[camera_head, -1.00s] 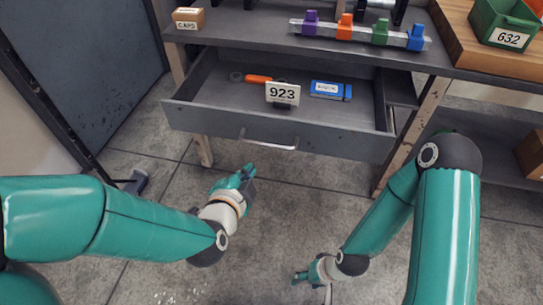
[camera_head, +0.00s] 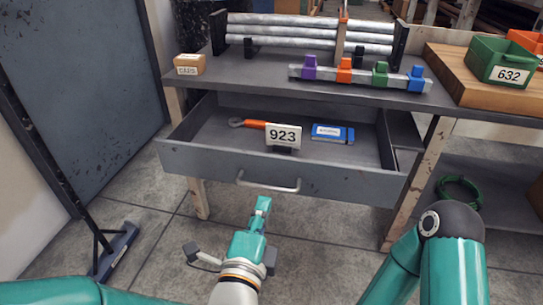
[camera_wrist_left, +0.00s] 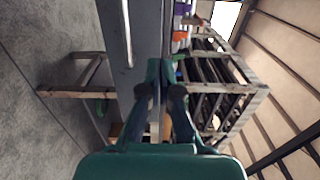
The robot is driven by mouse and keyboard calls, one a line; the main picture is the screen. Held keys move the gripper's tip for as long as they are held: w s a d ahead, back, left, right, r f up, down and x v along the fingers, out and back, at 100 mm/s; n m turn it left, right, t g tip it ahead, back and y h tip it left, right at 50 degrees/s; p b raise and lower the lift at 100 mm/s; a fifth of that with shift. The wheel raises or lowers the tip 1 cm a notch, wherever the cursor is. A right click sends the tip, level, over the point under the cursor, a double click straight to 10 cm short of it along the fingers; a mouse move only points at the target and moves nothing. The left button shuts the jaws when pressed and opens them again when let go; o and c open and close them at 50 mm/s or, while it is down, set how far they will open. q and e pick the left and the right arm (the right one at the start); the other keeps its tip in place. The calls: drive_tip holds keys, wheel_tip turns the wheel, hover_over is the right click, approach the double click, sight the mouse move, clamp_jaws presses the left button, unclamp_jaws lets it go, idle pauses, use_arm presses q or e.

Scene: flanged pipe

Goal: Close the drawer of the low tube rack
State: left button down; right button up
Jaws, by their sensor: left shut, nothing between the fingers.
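The drawer (camera_head: 340,186) of the low tube rack (camera_head: 300,49) is pulled out under the bench top, its inside showing. Its pale bar handle (camera_head: 268,184) is on the front face. My left gripper (camera_head: 262,204) is shut and empty, its tips just below and in front of the handle in the head view; I cannot tell whether they touch. In the left wrist view my left fingertips (camera_wrist_left: 160,70) are together close to the grey drawer front (camera_wrist_left: 147,30), and the handle (camera_wrist_left: 127,35) shows beside them. My right gripper is out of view; only its arm shows.
In the drawer lie an orange-handled wrench (camera_head: 249,124), a 923 sign (camera_head: 283,136) and a blue box (camera_head: 333,133). Bench legs (camera_head: 199,198) stand below. The rail with coloured clips (camera_head: 360,77) and a green bin (camera_head: 502,62) are on top.

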sight(278, 160)
use_arm(q)
drive_tip(key=p+x, duration=0.5)
drive_tip(key=x, duration=0.7)
drive_tip(key=shift+f, duration=0.1)
